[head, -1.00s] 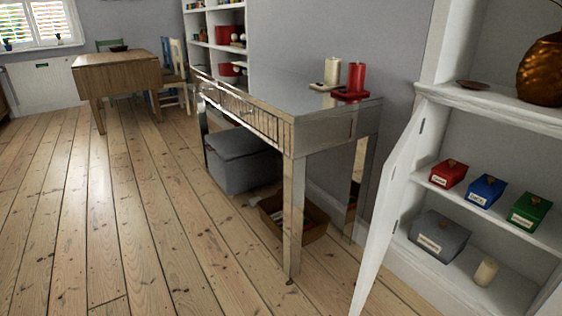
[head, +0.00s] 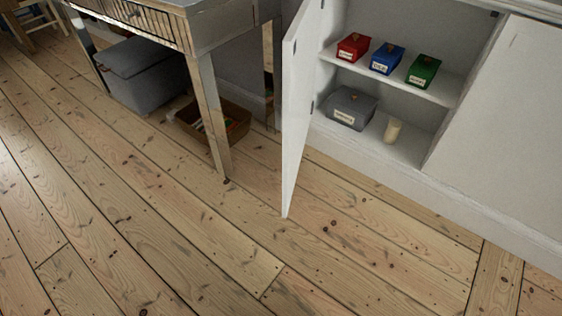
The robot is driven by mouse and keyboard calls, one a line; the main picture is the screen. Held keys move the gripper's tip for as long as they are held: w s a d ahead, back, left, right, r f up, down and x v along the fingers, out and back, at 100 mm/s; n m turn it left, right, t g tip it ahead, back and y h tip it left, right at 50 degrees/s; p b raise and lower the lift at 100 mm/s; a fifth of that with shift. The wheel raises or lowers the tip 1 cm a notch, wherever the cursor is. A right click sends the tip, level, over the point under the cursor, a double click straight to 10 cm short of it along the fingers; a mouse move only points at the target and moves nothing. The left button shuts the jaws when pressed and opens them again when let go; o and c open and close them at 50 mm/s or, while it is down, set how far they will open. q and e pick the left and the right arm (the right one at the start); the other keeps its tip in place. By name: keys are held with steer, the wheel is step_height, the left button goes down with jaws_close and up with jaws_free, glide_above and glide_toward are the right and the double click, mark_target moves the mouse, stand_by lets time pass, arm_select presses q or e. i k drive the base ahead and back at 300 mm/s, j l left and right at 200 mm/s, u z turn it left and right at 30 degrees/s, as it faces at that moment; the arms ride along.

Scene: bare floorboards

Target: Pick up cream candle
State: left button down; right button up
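A cream candle (head: 392,131) stands upright on the bottom shelf of the open white cabinet (head: 390,156), to the right of a grey box (head: 350,108). Nothing covers it from this view. Neither of my grippers shows in the head view.
The open cabinet door (head: 297,110) sticks out to the left of the opening. Red (head: 353,47), blue (head: 388,58) and green (head: 423,70) boxes sit on the shelf above. A table (head: 205,20) stands at left, with a grey bin (head: 150,75) and brown box (head: 215,121) beneath. The floor in front is clear.

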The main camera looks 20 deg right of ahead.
mark_target(395, 125)
steer(key=z, duration=1.6)
